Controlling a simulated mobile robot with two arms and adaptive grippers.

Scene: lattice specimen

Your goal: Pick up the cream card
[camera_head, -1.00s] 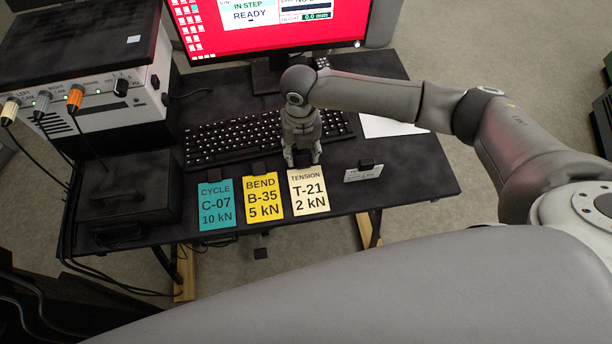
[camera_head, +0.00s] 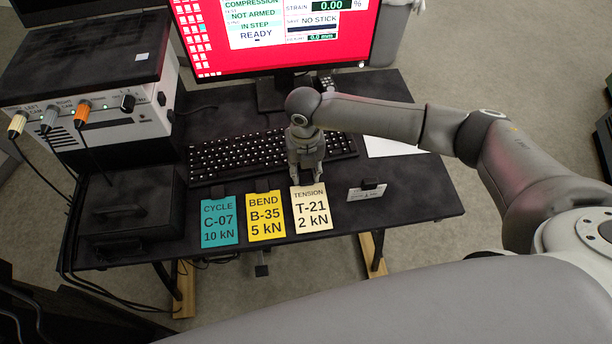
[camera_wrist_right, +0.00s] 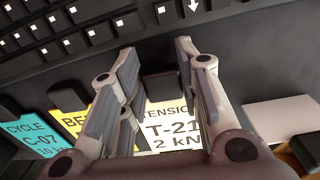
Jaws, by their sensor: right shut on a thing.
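In the right wrist view the two fingers of the gripper (camera_wrist_right: 158,75) stand on either side of the top of the cream card (camera_wrist_right: 170,132). The fingers hide part of its print. My left gripper is not in view.
The keyboard (camera_head: 240,156) lies just behind the gripper, and the monitor (camera_head: 280,35) stands behind that. The desk's right part (camera_head: 425,190) is clear.

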